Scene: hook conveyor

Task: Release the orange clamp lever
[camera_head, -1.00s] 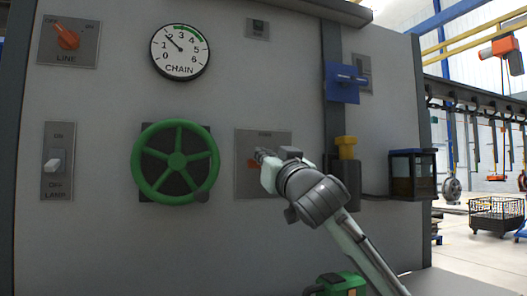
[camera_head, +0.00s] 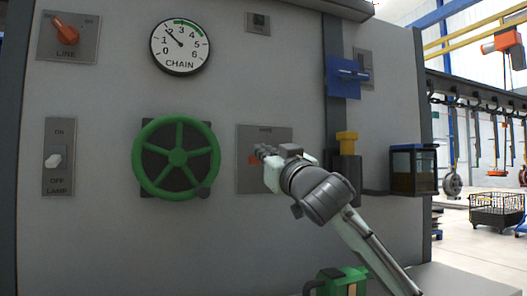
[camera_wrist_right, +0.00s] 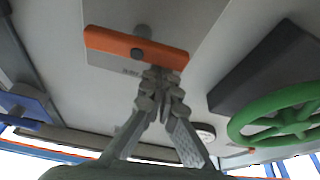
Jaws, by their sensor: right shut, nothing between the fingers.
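The orange clamp lever (camera_wrist_right: 112,43) is a flat bar with a dark round pivot, on a grey plate (camera_wrist_right: 205,18) in the right wrist view. In the head view only a small orange part (camera_head: 252,160) shows on its plate (camera_head: 247,181), beside my gripper. My right gripper (camera_head: 261,151) is in front of that plate. Its fingers (camera_wrist_right: 163,80) are closed together and empty, with the tips near one end of the lever; I cannot tell whether they touch it. My left gripper is not in view.
A green handwheel (camera_head: 177,158) is left of the clamp plate. A blue bracket (camera_head: 344,78), yellow-topped post (camera_head: 347,145) and dark glass box (camera_head: 413,168) are to the right. The line switch (camera_head: 67,32), lamp switch (camera_head: 54,161) and chain gauge (camera_head: 179,46) share the panel.

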